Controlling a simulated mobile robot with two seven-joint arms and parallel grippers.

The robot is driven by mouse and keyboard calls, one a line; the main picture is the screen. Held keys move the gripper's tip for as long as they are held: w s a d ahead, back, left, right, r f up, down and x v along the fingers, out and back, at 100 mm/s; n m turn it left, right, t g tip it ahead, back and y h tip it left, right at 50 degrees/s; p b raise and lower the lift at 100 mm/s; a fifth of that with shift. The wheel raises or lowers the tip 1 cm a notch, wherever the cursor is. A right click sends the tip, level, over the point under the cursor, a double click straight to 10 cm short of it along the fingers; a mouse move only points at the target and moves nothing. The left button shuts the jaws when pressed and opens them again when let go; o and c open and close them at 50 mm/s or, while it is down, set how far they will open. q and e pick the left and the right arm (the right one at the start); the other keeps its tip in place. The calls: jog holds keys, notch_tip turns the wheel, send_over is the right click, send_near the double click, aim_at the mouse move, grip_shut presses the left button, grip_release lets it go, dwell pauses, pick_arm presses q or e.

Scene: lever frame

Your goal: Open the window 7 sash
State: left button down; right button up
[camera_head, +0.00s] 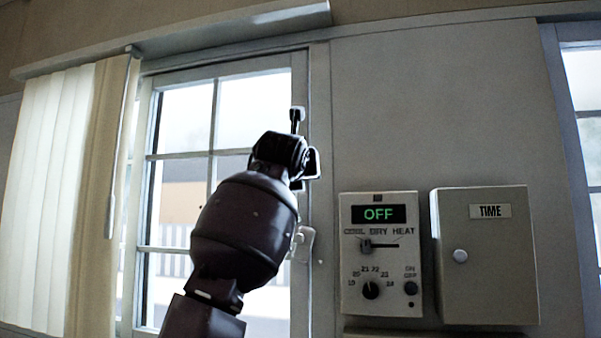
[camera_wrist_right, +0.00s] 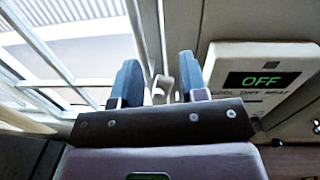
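A white-framed window sash (camera_head: 299,80) with several panes stands left of centre in the head view; no number shows on it. A white handle (camera_head: 304,243) is on the right side of its frame. In the right wrist view, a white handle (camera_wrist_right: 162,86) shows between the fingers, beyond them. My right gripper (camera_head: 300,145) is raised in front of the frame, above the handle in the picture. Its two fingers (camera_wrist_right: 158,62) are apart, with nothing held. Part of the sash is hidden behind my arm. My left gripper is not in view.
A control panel (camera_head: 352,290) reading OFF is on the wall right of the window. A grey box (camera_head: 490,270) labelled TIME is beside it. Vertical blinds (camera_head: 60,190) hang at the left. Another window (camera_head: 585,110) is at the right edge.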

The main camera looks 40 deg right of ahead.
jog(key=w+d+r+p, duration=0.1)
jog(key=w+d, duration=0.1)
jog(key=w, duration=0.2)
jog(key=w+d+r+t+y+p, duration=0.1)
jog(key=w+d+p, duration=0.1)
jog(key=w, duration=0.3)
jog(key=shift+d+y, duration=0.25)
jog(key=shift+y, duration=0.05)
grip_shut()
dwell(0.3)
